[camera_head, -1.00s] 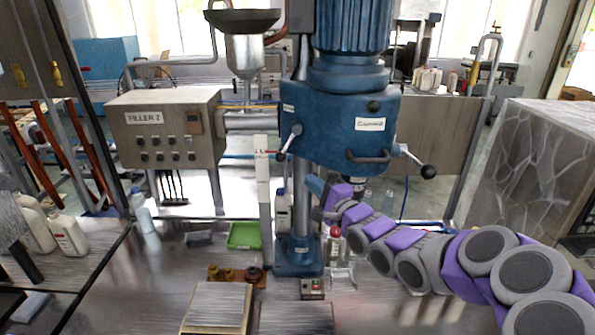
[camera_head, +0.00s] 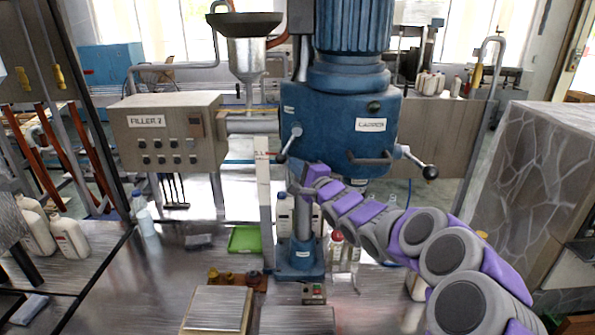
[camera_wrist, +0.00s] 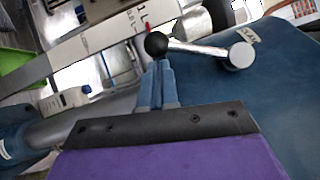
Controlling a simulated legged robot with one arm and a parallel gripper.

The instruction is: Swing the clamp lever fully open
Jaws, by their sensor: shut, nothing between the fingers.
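The clamp lever (camera_head: 288,145) is a short metal rod with a black ball end on the left side of the blue machine head (camera_head: 335,120). It slants down and left from its hub. In the wrist view the lever (camera_wrist: 200,48) runs from its hub at the right to the black ball. My gripper (camera_head: 292,189) is below the ball, beside the column. In the wrist view my gripper (camera_wrist: 160,68) has its fingers together and empty, with the tips just under the ball. I cannot tell whether they touch it.
A pale upright scale (camera_head: 263,185) stands close left of my gripper. A second ball-ended lever (camera_head: 418,163) is on the head's right side. Bottles (camera_head: 336,245) stand by the column base, and a green tray (camera_head: 245,239) lies on the table at left.

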